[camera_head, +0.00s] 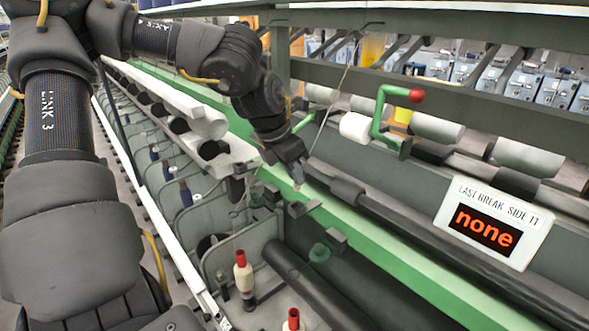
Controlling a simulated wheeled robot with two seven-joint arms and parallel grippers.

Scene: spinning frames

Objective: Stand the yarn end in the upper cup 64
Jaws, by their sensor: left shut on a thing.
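My left gripper (297,178) points down over the green rail, near the middle of the view. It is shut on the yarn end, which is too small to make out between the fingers. A thin pale yarn line (335,100) slants from the upper frame down to just beside the gripper. I cannot pick out upper cup 64, as no such number can be read. My right gripper is not in view.
The green rail (390,257) runs diagonally below the gripper. A bobbin with a red top (243,273) stands at lower left of it, another (293,320) at the bottom edge. A green crank with a red knob (381,112) and a sign reading "none" (490,228) are at right.

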